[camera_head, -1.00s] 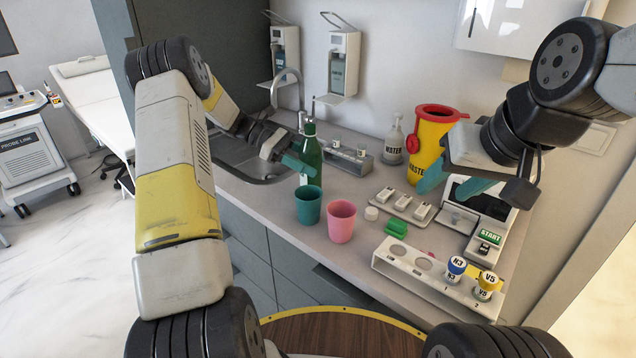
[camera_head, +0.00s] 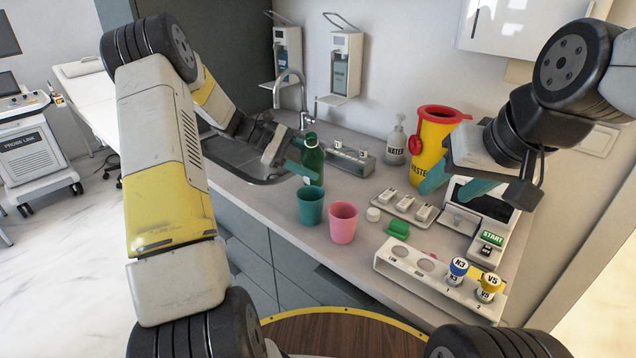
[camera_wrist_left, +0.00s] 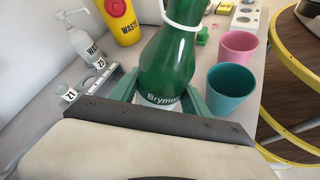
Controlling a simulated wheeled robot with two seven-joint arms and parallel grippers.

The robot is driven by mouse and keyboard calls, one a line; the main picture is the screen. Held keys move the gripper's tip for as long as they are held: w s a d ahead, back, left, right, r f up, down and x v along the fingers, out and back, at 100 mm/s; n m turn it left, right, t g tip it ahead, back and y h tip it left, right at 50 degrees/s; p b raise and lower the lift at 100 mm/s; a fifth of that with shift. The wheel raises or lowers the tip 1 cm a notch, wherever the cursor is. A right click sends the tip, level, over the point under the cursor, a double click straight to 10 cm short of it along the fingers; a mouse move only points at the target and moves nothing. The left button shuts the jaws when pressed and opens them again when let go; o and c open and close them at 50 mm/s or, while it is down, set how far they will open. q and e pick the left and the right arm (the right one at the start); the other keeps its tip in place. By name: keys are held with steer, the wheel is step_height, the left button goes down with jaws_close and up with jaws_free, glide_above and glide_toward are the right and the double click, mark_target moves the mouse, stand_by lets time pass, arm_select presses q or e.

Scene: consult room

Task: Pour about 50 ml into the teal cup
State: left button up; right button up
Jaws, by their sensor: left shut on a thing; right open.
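The teal cup (camera_head: 311,206) stands upright on the counter, left of the pink cup (camera_head: 343,222). My left gripper (camera_head: 305,168) is shut on a green bottle (camera_head: 312,157) just behind the teal cup. In the left wrist view the bottle (camera_wrist_left: 166,65) sits between the teal fingers, its label partly hidden, and the teal cup (camera_wrist_left: 231,85) is beside it. The bottle looks about upright; I cannot tell whether its base touches the counter. My right gripper (camera_head: 450,187) is open and empty above the counter at the right.
A sink (camera_head: 240,158) lies left of the bottle. Behind are a water pump bottle (camera_head: 395,145) and a yellow waste bin (camera_head: 430,145). A white rack (camera_head: 420,277) with capped vials, a green block (camera_head: 398,229) and a START device (camera_head: 493,238) stand at the right.

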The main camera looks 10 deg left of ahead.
mark_target(313, 167)
arm_select(q)
steer(key=shift+s+f+m+t, duration=0.2)
steer(key=shift+m+t, duration=0.5)
steer(key=shift+m, duration=0.1)
steer(key=shift+w+f+m+t, duration=0.3)
steer(key=shift+m+t, duration=0.2)
steer(key=shift+m, duration=0.1)
steer(key=shift+w+a+f+m+t, duration=0.1)
steer(key=shift+w+f+m+t, duration=0.65)
steer(key=shift+m+t, duration=0.2)
steer(key=shift+m, duration=0.25)
steer(key=shift+w+r+m+t, duration=0.15)
steer(key=shift+r+m+t, duration=0.25)
steer(key=shift+r, duration=0.1)
steer(key=shift+s+r+m+t, duration=0.2)
steer(key=shift+r+m+t, duration=0.15)
steer(key=shift+r, duration=0.1)
steer(key=shift+s+r+m+t, duration=0.15)
steer(key=shift+r+m+t, duration=0.05)
steer(key=shift+r+m, duration=0.2)
steer(key=shift+r+m+h, duration=0.25)
steer(key=shift+r+h, duration=0.05)
steer(key=shift+r, duration=0.2)
steer(key=shift+r+m+t, duration=0.4)
steer(key=shift+r, duration=0.1)
steer(key=shift+w+r+p, duration=0.15)
steer(key=shift+w+p, duration=0.15)
